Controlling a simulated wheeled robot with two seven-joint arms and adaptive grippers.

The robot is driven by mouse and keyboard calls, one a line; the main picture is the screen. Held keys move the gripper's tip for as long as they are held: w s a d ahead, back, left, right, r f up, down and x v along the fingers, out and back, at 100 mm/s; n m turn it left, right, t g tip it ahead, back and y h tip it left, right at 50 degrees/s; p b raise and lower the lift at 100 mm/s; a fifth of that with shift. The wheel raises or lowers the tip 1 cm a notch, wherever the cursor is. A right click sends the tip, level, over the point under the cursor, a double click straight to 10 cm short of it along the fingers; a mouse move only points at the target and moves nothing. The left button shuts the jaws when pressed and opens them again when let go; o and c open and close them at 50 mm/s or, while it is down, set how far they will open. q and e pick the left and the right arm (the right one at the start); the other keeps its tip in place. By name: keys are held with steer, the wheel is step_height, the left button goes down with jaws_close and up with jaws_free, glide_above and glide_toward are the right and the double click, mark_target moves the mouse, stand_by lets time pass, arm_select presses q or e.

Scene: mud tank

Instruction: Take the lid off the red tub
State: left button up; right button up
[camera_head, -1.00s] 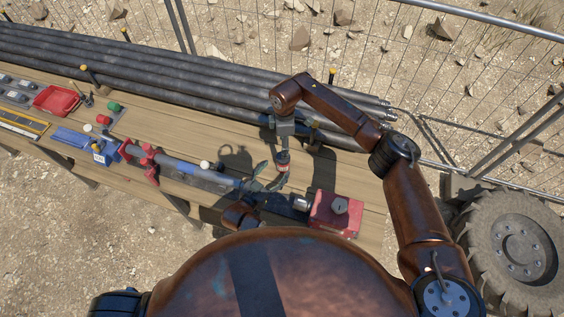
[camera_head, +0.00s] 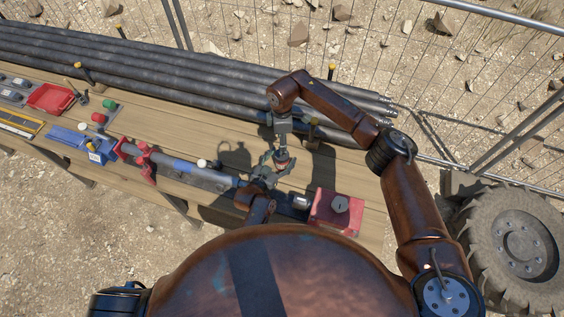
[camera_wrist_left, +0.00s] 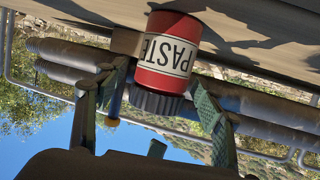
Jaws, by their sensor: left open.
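The red tub (camera_head: 283,155) is near the middle of the bench, small in the head view. In the left wrist view the tub (camera_wrist_left: 170,45) appears upside down, with a white PASTE label and a dark ribbed lid (camera_wrist_left: 160,102). The lid is on the tub. My left gripper (camera_wrist_left: 157,88) is open, its two green fingers on either side of the lid. A gap shows at the left finger; the right finger is very close to the lid. In the head view my right gripper (camera_head: 282,130) is at the tub's far side; its fingertips are hidden or too small to make out.
Long dark pipes (camera_head: 180,75) lie along the back of the bench. A red box with a grey knob (camera_head: 336,210) is right of the tub.

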arm_select(q)
steer(key=shift+w, duration=0.1)
steer(key=shift+c, duration=0.2)
jaws_close()
stand_by(0.5)
